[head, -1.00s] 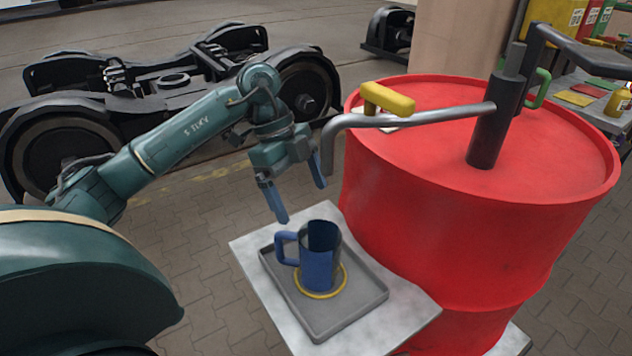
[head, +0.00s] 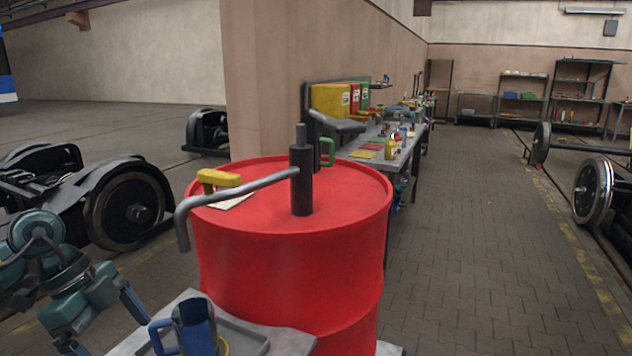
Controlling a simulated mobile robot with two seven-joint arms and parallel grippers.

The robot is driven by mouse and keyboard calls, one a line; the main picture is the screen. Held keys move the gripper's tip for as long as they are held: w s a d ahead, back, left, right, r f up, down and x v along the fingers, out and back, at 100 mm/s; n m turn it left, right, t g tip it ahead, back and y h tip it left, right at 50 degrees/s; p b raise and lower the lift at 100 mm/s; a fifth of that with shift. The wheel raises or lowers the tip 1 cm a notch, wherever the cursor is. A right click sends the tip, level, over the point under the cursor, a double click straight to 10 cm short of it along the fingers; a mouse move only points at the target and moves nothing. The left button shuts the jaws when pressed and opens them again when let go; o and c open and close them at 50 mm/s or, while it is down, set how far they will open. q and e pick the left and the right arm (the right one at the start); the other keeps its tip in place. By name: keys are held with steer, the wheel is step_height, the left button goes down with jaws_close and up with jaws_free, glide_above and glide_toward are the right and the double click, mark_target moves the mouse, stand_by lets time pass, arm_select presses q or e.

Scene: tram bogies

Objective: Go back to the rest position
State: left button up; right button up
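My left gripper (head: 102,325) is at the lower left, its two blue fingers spread apart with nothing between them. It is left of the blue mug (head: 197,332) and apart from it. The mug stands upright, its handle to the left, in a grey tray (head: 256,343) on a pale plate (head: 292,342); the bottom edge of the picture cuts these off. My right gripper is not in view.
A red drum (head: 290,265) with a dark hand pump (head: 302,180) and bent grey spout (head: 235,192) stands right of the mug. A yellow-handled item (head: 218,178) lies on its lid. A workbench (head: 400,155) is behind. The paved aisle (head: 480,250) is clear.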

arm_select(q)
steer(key=s+d+n+t+h+p, duration=0.1)
steer(key=d+n+t+h+p, duration=0.1)
steer(key=d+t+h, duration=1.45)
step_height(320, 180, down, 8)
steer(key=d+r+n+y, duration=0.1)
steer(key=d+n+y, duration=0.1)
steer(key=n+y, duration=0.8)
steer(key=s+a+f+n+g+y, duration=0.1)
steer(key=s+f+g+y, duration=0.2)
steer(key=s+f, duration=0.3)
steer(key=s+f+n+g+y+p, duration=0.1)
steer(key=s+f+n+g+y, duration=0.1)
steer(key=f, duration=0.8)
steer(key=s+g+y, duration=0.1)
steer(key=s+y, duration=0.1)
steer(key=s, duration=0.1)
steer(key=shift+s+a+f, duration=0.25)
steer(key=shift+s+a, duration=0.1)
steer(key=shift+a, duration=0.05)
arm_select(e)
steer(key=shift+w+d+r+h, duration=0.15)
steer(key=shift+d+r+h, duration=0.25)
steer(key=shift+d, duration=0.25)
arm_select(q)
steer(key=shift+y, duration=0.25)
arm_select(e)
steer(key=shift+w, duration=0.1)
